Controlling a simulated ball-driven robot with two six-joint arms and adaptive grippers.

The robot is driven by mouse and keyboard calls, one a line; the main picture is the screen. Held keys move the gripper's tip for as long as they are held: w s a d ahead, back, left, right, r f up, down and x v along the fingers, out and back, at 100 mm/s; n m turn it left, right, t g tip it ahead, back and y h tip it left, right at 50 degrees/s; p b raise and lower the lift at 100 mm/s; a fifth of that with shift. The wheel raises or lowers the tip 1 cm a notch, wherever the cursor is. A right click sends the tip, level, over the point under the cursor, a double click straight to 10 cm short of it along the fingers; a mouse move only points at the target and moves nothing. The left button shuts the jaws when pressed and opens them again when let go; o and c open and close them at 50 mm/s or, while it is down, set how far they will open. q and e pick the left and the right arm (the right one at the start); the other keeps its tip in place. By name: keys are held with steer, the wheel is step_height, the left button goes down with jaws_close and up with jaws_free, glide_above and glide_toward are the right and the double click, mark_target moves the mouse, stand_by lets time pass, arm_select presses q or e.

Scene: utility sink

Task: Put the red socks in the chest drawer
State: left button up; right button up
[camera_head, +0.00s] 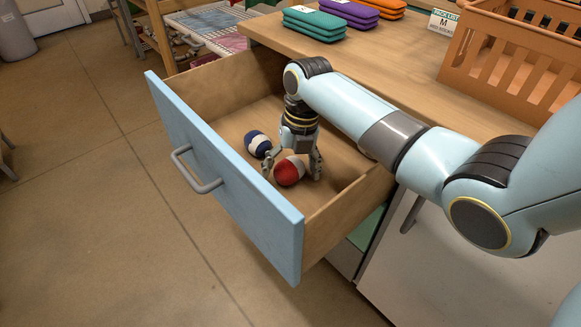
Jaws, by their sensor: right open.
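The chest drawer (221,181) is pulled open, with a light blue front and a grey handle. The red socks, a rolled red and white ball (289,172), lie inside it near the front right part of the drawer floor. A blue and white sock ball (257,143) lies just to their left. My right gripper (293,174) points down into the drawer with its fingers spread around the red socks. It is open; whether a finger touches the socks I cannot tell. My left gripper is not in view.
The wooden top (415,82) behind the drawer holds teal (314,23), purple (348,12) and orange folded stacks and an orange basket (512,62). The drawer's side walls stand close to my right gripper.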

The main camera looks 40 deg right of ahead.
mark_target(298, 165)
arm_select(q)
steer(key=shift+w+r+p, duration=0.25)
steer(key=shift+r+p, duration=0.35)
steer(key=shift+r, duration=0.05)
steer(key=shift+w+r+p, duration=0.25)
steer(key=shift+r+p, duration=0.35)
steer(key=shift+p, duration=0.05)
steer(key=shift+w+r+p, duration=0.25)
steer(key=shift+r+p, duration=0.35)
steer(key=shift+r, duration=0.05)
arm_select(e)
step_height(298, 165, up, 12)
steer(key=d, duration=0.1)
steer(key=shift+s+d, duration=0.3)
steer(key=shift+s, duration=0.05)
steer(key=shift+r, duration=0.2)
